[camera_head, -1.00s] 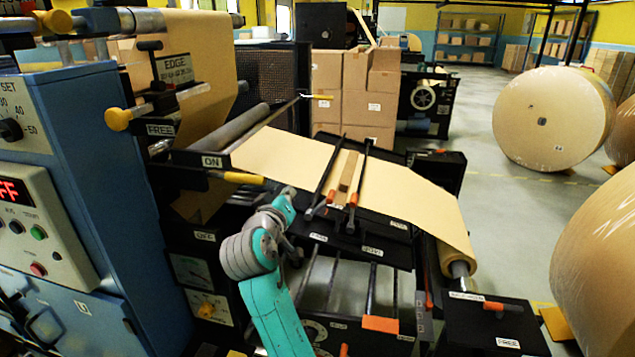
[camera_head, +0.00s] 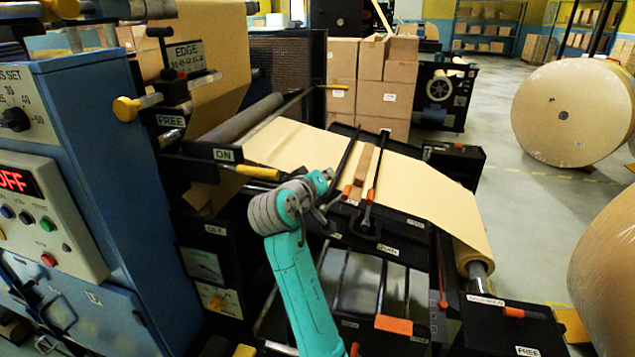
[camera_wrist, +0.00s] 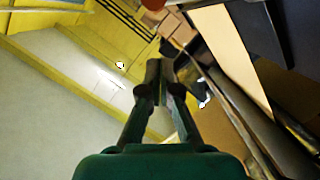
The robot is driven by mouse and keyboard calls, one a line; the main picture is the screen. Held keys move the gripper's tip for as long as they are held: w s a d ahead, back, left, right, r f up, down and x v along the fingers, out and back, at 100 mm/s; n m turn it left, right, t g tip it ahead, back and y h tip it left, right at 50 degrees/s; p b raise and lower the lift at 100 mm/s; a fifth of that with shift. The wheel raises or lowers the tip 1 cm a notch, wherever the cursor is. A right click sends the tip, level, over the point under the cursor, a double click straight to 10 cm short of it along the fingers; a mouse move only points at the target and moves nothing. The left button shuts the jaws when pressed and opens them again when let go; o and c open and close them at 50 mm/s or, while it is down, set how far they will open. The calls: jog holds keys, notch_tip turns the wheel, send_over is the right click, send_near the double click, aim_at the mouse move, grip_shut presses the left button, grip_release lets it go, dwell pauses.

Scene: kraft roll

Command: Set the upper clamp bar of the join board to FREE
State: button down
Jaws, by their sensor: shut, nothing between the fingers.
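The join board (camera_head: 395,230) lies under the tan kraft web at the middle of the machine in the head view. Two dark clamp bars with orange tips cross the web: a left one (camera_head: 342,165) and a right one (camera_head: 378,165). A brown strip lies between them. Small labels on the board's front edge are too small to read surely. My gripper (camera_head: 328,210) is near the board's front left corner, below the left bar's orange tip; contact cannot be told. In the wrist view my gripper (camera_wrist: 160,70) has its fingers together with nothing between them.
A blue control cabinet (camera_head: 90,180) stands at left, with a yellow-tipped lever (camera_head: 255,171) by an ON label. A black block with an orange handle (camera_head: 505,312) is at lower right. Large kraft rolls (camera_head: 570,112) stand on the floor at right, with open floor beyond.

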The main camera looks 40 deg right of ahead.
aim_at(345, 193)
jog(key=shift+s+d+f, duration=0.4)
jog(key=shift+s+f, duration=0.15)
jog(key=shift+f, duration=0.2)
jog(key=shift+s+d+f, duration=0.35)
jog(key=shift+s+f, duration=0.2)
jog(key=shift+f, duration=0.15)
jog(key=shift+s+d, duration=0.1)
jog(key=shift+s+d+f+m+y, duration=0.4)
jog(key=shift+s+d+f+m, duration=0.2)
jog(key=shift+m, duration=0.4)
jog(key=shift+s+d+f+m+t+y, duration=0.2)
jog(key=shift+s+f+m, duration=0.25)
jog(key=shift+m, duration=0.1)
jog(key=shift+s+d+f+m+t+y, duration=0.2)
jog(key=shift+s+f+m, duration=0.15)
jog(key=shift+m, duration=0.2)
jog(key=shift+s+d+f, duration=0.1)
jog(key=shift+d+f, duration=0.05)
jog(key=shift+f, duration=0.15)
